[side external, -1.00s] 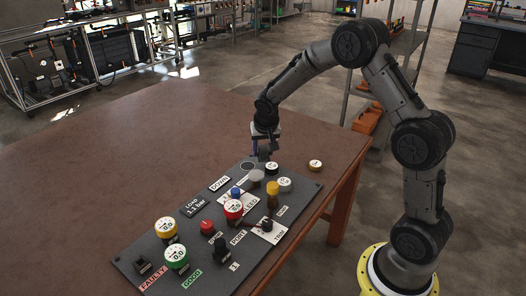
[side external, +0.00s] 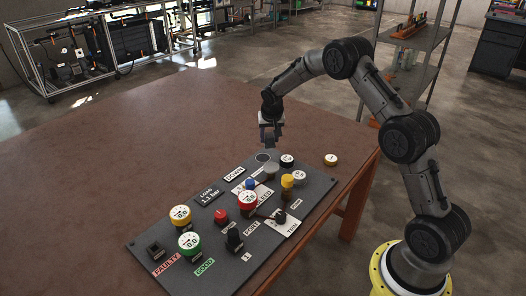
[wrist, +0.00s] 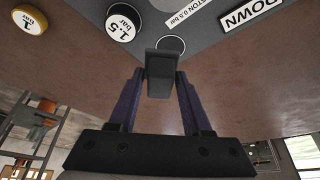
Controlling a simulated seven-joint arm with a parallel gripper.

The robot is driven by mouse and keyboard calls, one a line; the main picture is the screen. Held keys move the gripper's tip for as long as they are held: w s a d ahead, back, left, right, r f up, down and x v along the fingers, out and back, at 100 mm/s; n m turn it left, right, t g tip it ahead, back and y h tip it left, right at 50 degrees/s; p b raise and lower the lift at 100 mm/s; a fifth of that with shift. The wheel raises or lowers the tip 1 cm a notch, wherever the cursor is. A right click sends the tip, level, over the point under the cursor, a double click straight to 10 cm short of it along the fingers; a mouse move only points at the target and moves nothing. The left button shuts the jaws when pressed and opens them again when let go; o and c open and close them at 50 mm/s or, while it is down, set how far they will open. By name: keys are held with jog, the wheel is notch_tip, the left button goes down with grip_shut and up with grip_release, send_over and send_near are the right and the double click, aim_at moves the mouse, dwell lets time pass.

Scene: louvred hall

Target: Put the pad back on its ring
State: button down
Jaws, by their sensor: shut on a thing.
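My gripper (wrist: 160,80) is shut on a dark grey block-like piece (wrist: 160,84), held between the two fingertips in the wrist view. I cannot tell from its shape whether this is the pad. In the side view my gripper (side external: 271,146) points down above the far end of the grey panel (side external: 150,237). A ring (side external: 262,157) with a dark middle is on the panel, just below and left of the fingertips. In the wrist view the ring (wrist: 172,43) lies just beyond the held piece, partly hidden by it.
A black 1.5 bar weight (side external: 287,160), a grey cylinder (side external: 270,169) and a yellow-topped post (side external: 287,181) stand near the ring. A yellow 1 bar weight (side external: 331,160) lies on the table, right of the panel. Gauges (side external: 180,216) fill the near end. The table's left side is clear.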

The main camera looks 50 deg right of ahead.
send_over(263, 155)
jog(key=s+a, duration=0.1)
jog(key=f, duration=0.6)
jog(key=shift+a, duration=0.2)
jog(key=shift+f, duration=1.45)
jog(key=shift+f, duration=0.1)
jog(key=shift+c, duration=1.7)
grip_release()
